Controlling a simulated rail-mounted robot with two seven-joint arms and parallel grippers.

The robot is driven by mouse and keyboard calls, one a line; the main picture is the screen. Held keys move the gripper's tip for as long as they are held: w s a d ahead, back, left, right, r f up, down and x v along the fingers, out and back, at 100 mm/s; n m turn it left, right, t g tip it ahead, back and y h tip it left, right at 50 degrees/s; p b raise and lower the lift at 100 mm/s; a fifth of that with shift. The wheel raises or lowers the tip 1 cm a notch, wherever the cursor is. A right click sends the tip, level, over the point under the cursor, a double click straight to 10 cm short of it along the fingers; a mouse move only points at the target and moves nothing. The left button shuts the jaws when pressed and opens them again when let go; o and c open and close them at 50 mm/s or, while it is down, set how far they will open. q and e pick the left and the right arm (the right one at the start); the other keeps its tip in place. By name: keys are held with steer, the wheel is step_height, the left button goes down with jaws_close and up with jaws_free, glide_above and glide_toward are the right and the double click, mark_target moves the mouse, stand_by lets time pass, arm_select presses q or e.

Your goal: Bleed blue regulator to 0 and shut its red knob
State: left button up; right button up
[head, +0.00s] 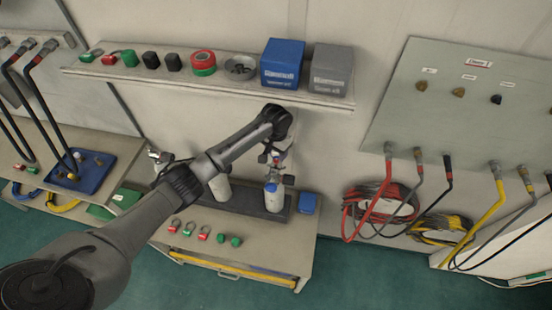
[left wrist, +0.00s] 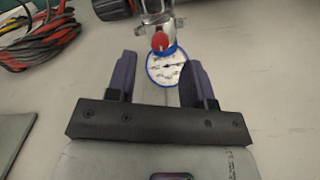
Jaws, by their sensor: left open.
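The blue-rimmed gauge (left wrist: 167,70) of the regulator shows in the left wrist view, its white face toward me with a dark needle; the reading is too small to tell. The red knob (left wrist: 159,41) sits just beyond the gauge, on a silver metal body (left wrist: 154,12). My left gripper (left wrist: 157,62) is open, its fingers on either side of the near part of the gauge; I cannot tell whether they touch it. In the head view my left gripper (head: 280,150) hangs above a blue-topped bottle (head: 273,199) and hides part of the regulator. My right gripper is not in view.
A second pale bottle (head: 221,188) stands left in the same dark rack (head: 246,206). A shelf (head: 215,82) above holds a blue box (head: 283,64) and a grey box (head: 330,69).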

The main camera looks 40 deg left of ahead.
mark_target(276, 161)
arm_select(q)
steer(key=shift+f, duration=2.25)
jaws_close()
